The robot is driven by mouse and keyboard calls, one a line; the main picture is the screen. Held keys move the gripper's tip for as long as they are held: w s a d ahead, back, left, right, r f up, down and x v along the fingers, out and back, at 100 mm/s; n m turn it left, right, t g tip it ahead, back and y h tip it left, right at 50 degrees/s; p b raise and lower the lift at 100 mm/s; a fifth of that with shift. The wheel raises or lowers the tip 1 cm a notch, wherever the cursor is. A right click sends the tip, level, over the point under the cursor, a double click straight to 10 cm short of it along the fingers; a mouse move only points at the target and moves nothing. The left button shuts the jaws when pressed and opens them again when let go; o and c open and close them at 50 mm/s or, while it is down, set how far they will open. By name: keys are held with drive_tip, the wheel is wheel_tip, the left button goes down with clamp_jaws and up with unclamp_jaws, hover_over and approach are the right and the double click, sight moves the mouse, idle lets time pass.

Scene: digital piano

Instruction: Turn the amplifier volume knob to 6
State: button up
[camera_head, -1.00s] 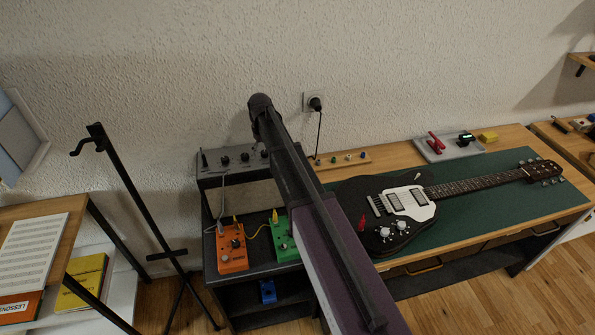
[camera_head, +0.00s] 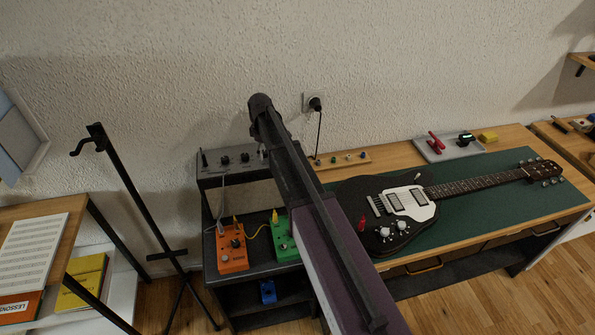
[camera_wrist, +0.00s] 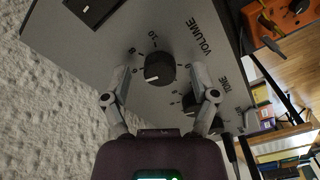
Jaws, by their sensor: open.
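The amplifier (camera_head: 213,182) stands at the back of the dark stand in the head view, partly behind my arm, with black knobs on its top panel. In the wrist view the black volume knob (camera_wrist: 154,68) is near the middle, beside the word VOLUME and a ring of printed numbers. Its white mark points toward the bottom of the picture; the number it meets is not readable. My gripper (camera_wrist: 160,70) is open, one finger on each side of the volume knob, with gaps visible. The tone knob (camera_wrist: 190,103) lies close by the right finger. My gripper is hidden in the head view.
An orange pedal (camera_head: 232,250) and a green pedal (camera_head: 283,240) with cables sit before the amplifier. A black guitar (camera_head: 385,212) lies on a green mat (camera_head: 480,215) to the right. A black stand (camera_head: 135,190) is to the left. The textured wall is close behind.

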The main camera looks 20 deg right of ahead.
sight(264, 152)
drive_tip(key=shift+n, duration=1)
drive_tip(key=shift+r+p, duration=0.4)
wheel_tip(264, 152, up, 13)
drive_tip(key=p, duration=1.3)
drive_tip(key=s+d+m, duration=0.2)
drive_tip(key=s+m, duration=0.4)
drive_tip(key=s, duration=0.7)
drive_tip(key=s+d+m, duration=0.2)
drive_tip(key=s+m, duration=0.4)
drive_tip(key=s, duration=0.8)
drive_tip(key=shift+d, duration=0.3)
drive_tip(key=shift+s+m, duration=0.4)
drive_tip(key=shift+s, duration=0.5)
